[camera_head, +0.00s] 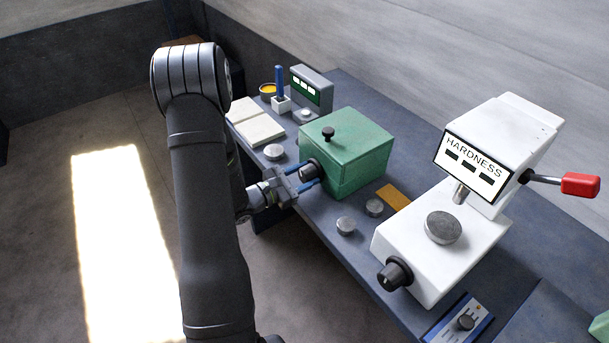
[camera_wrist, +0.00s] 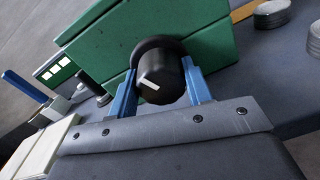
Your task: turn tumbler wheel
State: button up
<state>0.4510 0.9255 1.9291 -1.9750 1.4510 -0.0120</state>
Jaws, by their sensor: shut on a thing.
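A green box (camera_head: 350,155) stands on the bench, with a black wheel (camera_head: 309,170) on its near side. I take this as the tumbler wheel. My gripper (camera_head: 306,180) is at the wheel, its two blue fingers on either side. In the wrist view the black wheel (camera_wrist: 161,78) sits between the fingers of my gripper (camera_wrist: 161,80), which is shut on it. The finger contact faces are partly hidden.
A white hardness tester (camera_head: 445,235) with a red-tipped lever (camera_head: 580,184) stands to the right. Small metal discs (camera_head: 346,226) lie between it and the box. White pads (camera_head: 260,130) and a grey display unit (camera_head: 312,88) are beyond the box, to the left.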

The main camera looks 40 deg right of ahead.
jog(key=o, duration=1)
jog(key=a, duration=1.7)
jog(key=shift+w+a, duration=0.2)
jog(key=shift+w, duration=0.05)
jog(key=shift+d, duration=0.15)
jog(key=d, duration=1.7)
jog(key=shift+s, duration=0.25)
jog(key=shift+a, duration=0.1)
